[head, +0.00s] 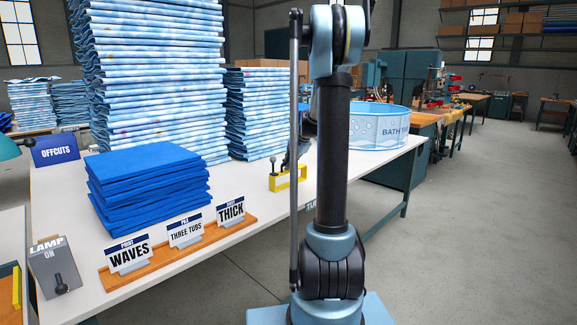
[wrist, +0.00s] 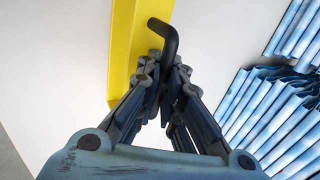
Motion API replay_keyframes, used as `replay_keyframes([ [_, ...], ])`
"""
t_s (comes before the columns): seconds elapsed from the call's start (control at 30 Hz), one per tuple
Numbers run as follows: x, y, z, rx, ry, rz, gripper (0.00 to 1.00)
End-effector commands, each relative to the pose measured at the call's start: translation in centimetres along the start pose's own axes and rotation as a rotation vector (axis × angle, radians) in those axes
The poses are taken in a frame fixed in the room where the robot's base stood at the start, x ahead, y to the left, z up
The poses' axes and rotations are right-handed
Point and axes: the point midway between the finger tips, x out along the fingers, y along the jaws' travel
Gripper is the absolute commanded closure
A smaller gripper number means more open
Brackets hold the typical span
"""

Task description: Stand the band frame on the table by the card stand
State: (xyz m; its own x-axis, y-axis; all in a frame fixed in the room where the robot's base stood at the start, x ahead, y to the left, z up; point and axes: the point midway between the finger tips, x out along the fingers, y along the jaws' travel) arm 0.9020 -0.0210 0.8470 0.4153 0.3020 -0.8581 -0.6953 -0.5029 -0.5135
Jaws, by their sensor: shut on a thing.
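The band frame (head: 288,183) is yellow with a black handle, and is at the white table's right part in the head view. In the wrist view its yellow bar (wrist: 125,50) runs down from the top edge, with the bent black handle (wrist: 166,38) beside it. My gripper (wrist: 162,72) is shut on this handle. In the head view my gripper (head: 290,160) is partly hidden behind my arm. I cannot tell whether the frame touches the table. The wooden card stand (head: 190,252) is at the table's front edge, holding cards reading WAVES, THREE TUBS and THICK.
A blue folded stack (head: 150,185) stands behind the card stand. Tall patterned stacks (head: 150,75) are at the back, a BATH TUB pool (head: 380,128) at the right. A LAMP switch (head: 58,265) is front left. The table (head: 245,205) is bare between card stand and frame.

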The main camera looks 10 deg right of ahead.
Motion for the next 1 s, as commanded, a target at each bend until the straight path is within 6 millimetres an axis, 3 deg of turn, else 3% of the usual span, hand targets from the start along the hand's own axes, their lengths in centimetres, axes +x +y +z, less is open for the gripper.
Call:
replay_keyframes([
  [0.03,0.1,0.0,0.0,0.000,0.000,0.000,0.88],
  [0.1,0.0,0.0,0.0,0.000,0.000,0.000,0.73],
  [0.6,-0.3,-0.1,0.1,-0.001,0.000,0.000,0.73],
  [0.77,-2.0,-0.1,0.1,0.000,0.000,0.000,0.73],
  [1.0,-6.3,-0.1,0.1,0.000,-0.001,0.000,0.73],
])
